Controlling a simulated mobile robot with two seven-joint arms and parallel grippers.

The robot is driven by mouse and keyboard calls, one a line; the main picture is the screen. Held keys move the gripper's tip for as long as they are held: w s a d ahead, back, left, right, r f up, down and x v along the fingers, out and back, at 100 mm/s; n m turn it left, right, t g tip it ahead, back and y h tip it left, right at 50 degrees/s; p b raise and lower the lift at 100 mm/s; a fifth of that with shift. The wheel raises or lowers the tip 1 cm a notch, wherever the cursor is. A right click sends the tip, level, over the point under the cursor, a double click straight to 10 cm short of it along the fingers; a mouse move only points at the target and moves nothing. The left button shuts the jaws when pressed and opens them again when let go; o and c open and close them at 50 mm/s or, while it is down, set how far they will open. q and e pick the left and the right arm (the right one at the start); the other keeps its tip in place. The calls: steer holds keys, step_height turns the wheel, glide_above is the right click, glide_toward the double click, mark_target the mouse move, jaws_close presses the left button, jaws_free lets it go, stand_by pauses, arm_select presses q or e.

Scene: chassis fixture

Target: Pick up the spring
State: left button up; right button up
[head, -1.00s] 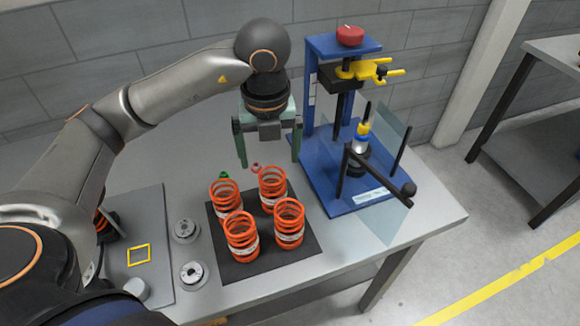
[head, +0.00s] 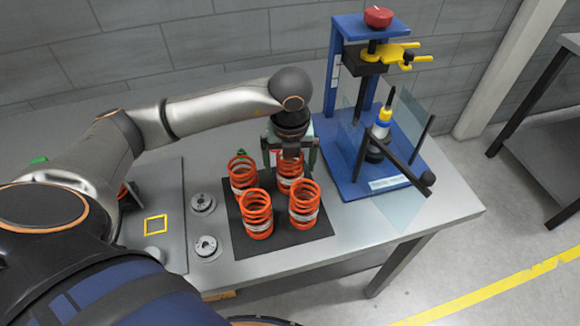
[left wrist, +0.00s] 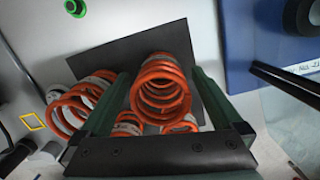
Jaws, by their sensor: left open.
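Several orange coil springs with white bands stand upright on a black mat (head: 280,238). The back right spring (head: 291,185) is partly hidden by my left gripper (head: 290,165) in the head view. The left gripper is open, with its green fingers on either side of this spring. In the left wrist view the spring (left wrist: 163,85) stands between the two fingers (left wrist: 160,80); I cannot tell whether they touch it. The other springs are the back left (head: 242,175), front left (head: 257,213) and front right (head: 304,205). My right gripper is not in view.
A blue press fixture (head: 350,100) with a red knob, yellow clamp and clear panels stands close on the right. Two round metal parts (head: 203,203) lie left of the mat. A green ring (left wrist: 73,8) lies behind the springs. The table's front right corner is clear.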

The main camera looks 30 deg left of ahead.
arm_select(q)
steer(key=shift+f, duration=0.5)
steer(key=shift+w+r, duration=0.1)
jaws_close()
stand_by(0.4)
